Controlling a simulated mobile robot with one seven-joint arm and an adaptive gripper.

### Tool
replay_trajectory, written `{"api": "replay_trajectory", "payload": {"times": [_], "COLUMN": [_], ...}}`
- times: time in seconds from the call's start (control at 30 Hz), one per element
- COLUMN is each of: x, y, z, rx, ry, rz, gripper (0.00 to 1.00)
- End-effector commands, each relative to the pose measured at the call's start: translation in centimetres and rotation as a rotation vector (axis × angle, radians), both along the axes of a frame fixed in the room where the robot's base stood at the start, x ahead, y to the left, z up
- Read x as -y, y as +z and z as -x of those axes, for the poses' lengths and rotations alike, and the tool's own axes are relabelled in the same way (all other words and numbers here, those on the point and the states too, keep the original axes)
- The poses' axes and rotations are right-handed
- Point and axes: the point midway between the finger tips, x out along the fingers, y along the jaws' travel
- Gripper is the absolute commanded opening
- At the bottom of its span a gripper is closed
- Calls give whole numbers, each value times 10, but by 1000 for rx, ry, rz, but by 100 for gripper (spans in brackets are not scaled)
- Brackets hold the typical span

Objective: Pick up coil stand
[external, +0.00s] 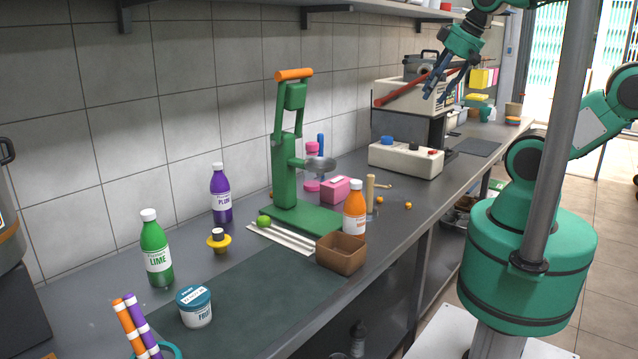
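No object here is clearly recognisable as the coil stand. Another is a teal ring-like holder (172,352) with orange-striped and purple-striped rods, cut off by the bottom edge. My gripper (436,97) is high at the upper right, pointing down and left. Its dark blue fingers are apart with nothing seen between them. It is far from both candidates.
The counter (80,285) runs along a tiled wall. A green press (284,165) stands mid-counter, with a brown box (341,253), orange bottle (355,210) and pink box (335,189) nearby. A labelled jar (195,307) sits on the dark mat (265,290), which has free room.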

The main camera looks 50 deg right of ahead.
Motion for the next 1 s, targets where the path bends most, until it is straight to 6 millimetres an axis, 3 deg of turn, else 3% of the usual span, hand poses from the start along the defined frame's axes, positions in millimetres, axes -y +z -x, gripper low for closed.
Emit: {"api": "replay_trajectory", "payload": {"times": [0.17, 0.27, 0.67, 0.87, 1.0], "x": [0, 0, 0, -2, -5], "y": [0, 0, -3, -20, -42], "z": [0, 0, -1, -6, -11], "rx": [0, 0, -13, -91, -190], "ry": [0, 0, -7, -54, -118], "rz": [0, 0, -10, -66, -147], "gripper": [40, 51, 51, 51, 51]}}
